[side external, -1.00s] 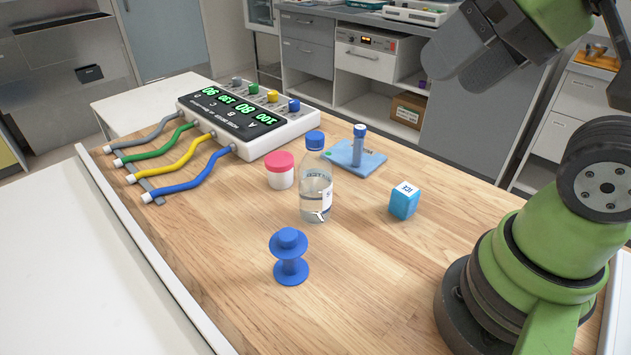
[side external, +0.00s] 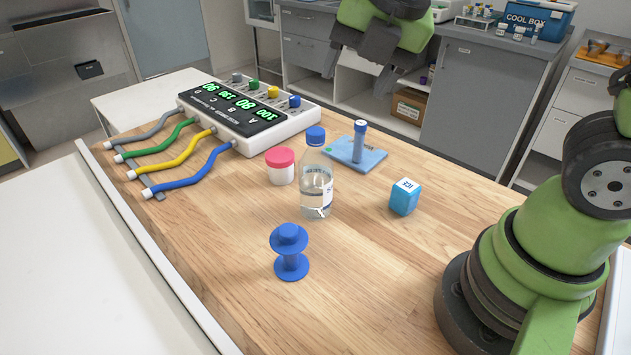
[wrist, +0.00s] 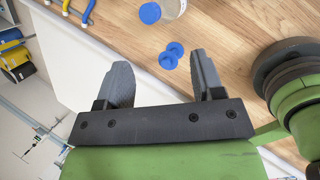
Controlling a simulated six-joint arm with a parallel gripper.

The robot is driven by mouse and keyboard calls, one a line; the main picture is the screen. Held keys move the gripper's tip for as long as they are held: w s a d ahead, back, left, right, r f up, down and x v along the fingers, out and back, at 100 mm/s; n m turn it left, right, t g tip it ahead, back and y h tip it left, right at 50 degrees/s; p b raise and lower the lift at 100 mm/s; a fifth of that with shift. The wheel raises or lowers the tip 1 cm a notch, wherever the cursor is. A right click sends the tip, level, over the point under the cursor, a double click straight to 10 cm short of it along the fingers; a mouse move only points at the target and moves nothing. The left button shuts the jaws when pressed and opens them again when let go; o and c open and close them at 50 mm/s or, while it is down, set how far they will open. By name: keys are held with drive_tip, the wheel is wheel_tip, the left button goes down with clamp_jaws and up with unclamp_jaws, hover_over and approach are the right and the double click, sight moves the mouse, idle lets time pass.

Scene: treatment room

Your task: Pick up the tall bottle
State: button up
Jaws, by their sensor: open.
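The tall bottle (side external: 316,186) is clear with a blue cap and a pale label. It stands upright near the middle of the wooden table. In the wrist view the bottle (wrist: 172,8) shows at the top edge, partly cut off, with its blue cap (wrist: 149,13) to the left. My gripper (side external: 357,60) is above and behind the bottle in the side view, well clear of it. In the wrist view my gripper (wrist: 163,80) has its two fingers wide apart with nothing between them.
A blue spool (side external: 290,252) stands in front of the bottle. A pink-lidded jar (side external: 280,167) is close behind left. A blue ICE cube (side external: 405,198) is to the right. A blue tube (side external: 359,142) stands on a blue pad (side external: 372,160). A timer box (side external: 250,125) with coloured hoses is back left.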

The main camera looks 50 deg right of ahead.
sight(317, 132)
drive_tip(key=w+f+n, duration=0.2)
drive_tip(key=f+n, duration=0.1)
drive_tip(key=f, duration=0.1)
drive_tip(key=w+f+n, duration=0.2)
drive_tip(key=f+n, duration=0.1)
drive_tip(key=f, duration=0.1)
drive_tip(key=w+f+n, duration=0.2)
drive_tip(key=w+f, duration=0.1)
drive_tip(key=f, duration=0.1)
drive_tip(key=shift+f+n, duration=0.25)
drive_tip(key=shift+n, duration=0.15)
clamp_jaws()
